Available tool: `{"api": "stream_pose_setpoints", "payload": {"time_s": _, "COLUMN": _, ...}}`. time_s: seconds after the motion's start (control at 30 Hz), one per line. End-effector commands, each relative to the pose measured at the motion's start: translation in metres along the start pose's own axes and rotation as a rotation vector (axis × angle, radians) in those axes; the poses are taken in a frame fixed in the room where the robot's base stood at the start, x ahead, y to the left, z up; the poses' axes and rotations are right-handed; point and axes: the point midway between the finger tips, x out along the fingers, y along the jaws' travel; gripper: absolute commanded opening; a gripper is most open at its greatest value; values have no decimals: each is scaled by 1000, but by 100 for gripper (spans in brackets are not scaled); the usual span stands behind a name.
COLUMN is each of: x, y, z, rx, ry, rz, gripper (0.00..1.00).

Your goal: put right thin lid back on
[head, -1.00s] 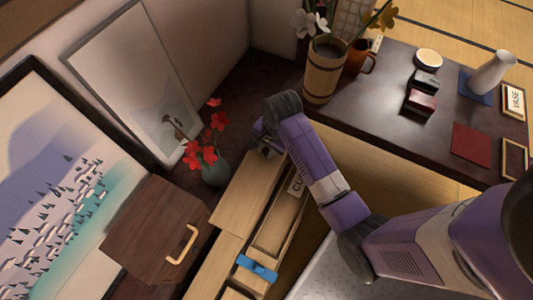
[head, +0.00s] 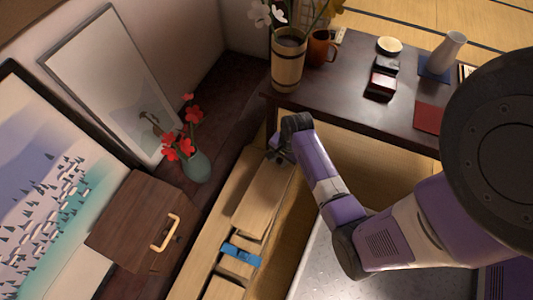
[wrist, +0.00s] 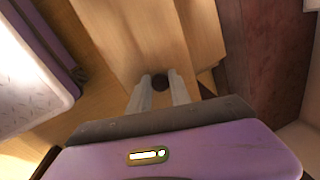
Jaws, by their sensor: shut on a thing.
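The thin lid (head: 263,197) is a pale wooden board lying over the right part of the long wooden box (head: 208,235) in the head view. My gripper (head: 277,152) is at the lid's far end. In the wrist view, my gripper's fingers (wrist: 159,88) are closed on a dark round knob on the lid (wrist: 135,35). The compartment under the lid is hidden. I cannot tell whether the lid rests flat on the rim or hovers just above it.
A blue piece (head: 241,254) sits across the box near the lid's near end. A dark wooden cabinet (head: 135,222) and a vase of red flowers (head: 196,166) stand on the left. A dark table (head: 350,105) with a wooden bucket (head: 287,70) is behind.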

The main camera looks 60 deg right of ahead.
Motion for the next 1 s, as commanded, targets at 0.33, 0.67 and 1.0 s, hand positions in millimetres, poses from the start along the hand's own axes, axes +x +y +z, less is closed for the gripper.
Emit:
{"api": "stream_pose_setpoints", "payload": {"time_s": 0.33, "x": 12, "y": -7, "z": -3, "rx": -54, "ry": -8, "rz": -3, "gripper": 0}}
{"api": "stream_pose_setpoints", "payload": {"time_s": 0.67, "x": 37, "y": -2, "z": -3, "rx": -52, "ry": -8, "rz": -2, "gripper": 0}}
{"api": "stream_pose_setpoints", "payload": {"time_s": 1.0, "x": 64, "y": 2, "z": -2, "rx": -53, "ry": -8, "rz": -3, "gripper": 0}}
